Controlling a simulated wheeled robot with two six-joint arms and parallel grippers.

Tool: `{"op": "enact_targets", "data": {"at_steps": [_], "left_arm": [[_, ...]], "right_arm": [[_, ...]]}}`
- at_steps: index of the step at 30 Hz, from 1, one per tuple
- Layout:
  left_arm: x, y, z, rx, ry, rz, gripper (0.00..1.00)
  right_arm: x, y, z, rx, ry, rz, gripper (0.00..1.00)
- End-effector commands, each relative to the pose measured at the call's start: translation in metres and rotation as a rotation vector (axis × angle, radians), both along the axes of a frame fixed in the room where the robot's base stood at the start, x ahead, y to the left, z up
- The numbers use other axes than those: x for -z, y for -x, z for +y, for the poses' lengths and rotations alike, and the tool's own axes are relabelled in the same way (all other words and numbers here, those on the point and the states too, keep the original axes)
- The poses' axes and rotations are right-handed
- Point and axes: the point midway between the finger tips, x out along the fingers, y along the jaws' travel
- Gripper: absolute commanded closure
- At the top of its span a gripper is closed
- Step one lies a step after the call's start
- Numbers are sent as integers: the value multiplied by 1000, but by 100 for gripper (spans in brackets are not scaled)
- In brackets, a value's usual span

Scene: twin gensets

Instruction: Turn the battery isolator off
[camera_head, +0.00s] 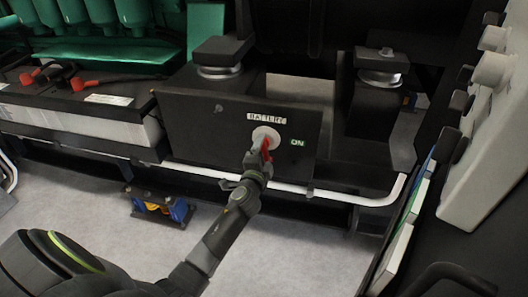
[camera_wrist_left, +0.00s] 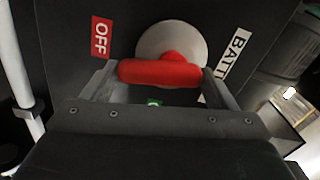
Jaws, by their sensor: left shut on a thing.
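The battery isolator is a pale round disc (camera_head: 260,133) with a red handle (camera_head: 266,148) on a black panel (camera_head: 200,125). My left gripper (camera_head: 257,162) reaches up to the handle from below. In the left wrist view the red handle (camera_wrist_left: 160,72) lies between the two fingers, which are shut on its ends. A red OFF label (camera_wrist_left: 101,38) shows there beside the disc (camera_wrist_left: 185,38). A small green patch shows below the handle, mostly hidden. My right gripper is out of view.
A white rail (camera_head: 330,196) runs below the panel. Black mounts (camera_head: 222,55) stand behind it. A battery with red terminal covers (camera_head: 84,84) sits at left, and a blue and yellow item (camera_head: 160,208) is low down. Grey cabinets (camera_head: 487,150) bound the right side.

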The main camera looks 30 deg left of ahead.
Motion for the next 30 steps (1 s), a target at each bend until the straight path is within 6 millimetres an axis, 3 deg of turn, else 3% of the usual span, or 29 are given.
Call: {"op": "enact_targets", "data": {"at_steps": [12,29,30], "left_arm": [[2,1,2,0,-178,49,43],[2,1,3,0,-208,57,43],[2,1,3,0,-208,57,15]], "right_arm": [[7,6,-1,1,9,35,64],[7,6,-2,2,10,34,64],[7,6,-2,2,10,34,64]]}}
